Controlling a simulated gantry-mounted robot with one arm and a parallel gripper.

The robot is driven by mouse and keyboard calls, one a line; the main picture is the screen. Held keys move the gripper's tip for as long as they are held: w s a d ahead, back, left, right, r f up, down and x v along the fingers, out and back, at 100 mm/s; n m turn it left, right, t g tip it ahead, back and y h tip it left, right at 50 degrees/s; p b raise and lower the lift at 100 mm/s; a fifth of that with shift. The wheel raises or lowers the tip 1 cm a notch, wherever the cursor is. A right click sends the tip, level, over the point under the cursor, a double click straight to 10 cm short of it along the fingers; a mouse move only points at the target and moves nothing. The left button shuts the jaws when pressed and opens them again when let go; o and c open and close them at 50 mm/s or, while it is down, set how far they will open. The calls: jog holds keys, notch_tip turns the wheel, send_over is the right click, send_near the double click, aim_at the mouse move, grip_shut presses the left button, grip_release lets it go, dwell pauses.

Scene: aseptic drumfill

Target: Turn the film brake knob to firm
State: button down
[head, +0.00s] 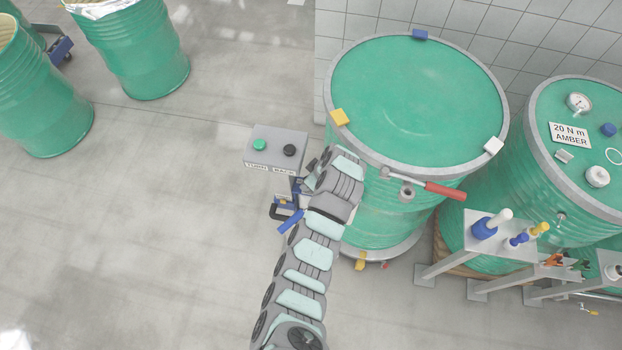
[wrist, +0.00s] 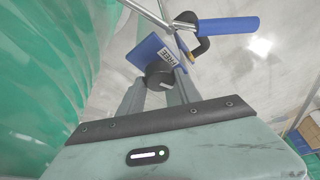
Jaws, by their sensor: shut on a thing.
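The film brake knob (wrist: 158,74) is round and black with a small pale mark. In the wrist view it sits at the near edge of a blue plate (wrist: 144,54), beside a white label reading FREE (wrist: 167,55). My gripper (wrist: 158,84) has one finger on each side of the knob and is shut on it. The label's other end is hidden, so I cannot tell the full scale. In the head view my arm covers the knob and my gripper.
A bar with a blue grip (wrist: 228,25) lies just beyond the knob. A grey button box (head: 276,148) stands left of my wrist. A large green drum (head: 415,85) is close on the right, with a red-handled tool (head: 445,190) at its rim.

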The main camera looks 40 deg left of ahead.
jog(key=shift+s+m+t, duration=0.15)
jog(key=shift+m+t, duration=0.55)
jog(key=shift+m, duration=1.1)
jog(key=c, duration=0.8)
grip_release()
jog(key=shift+c, duration=0.2)
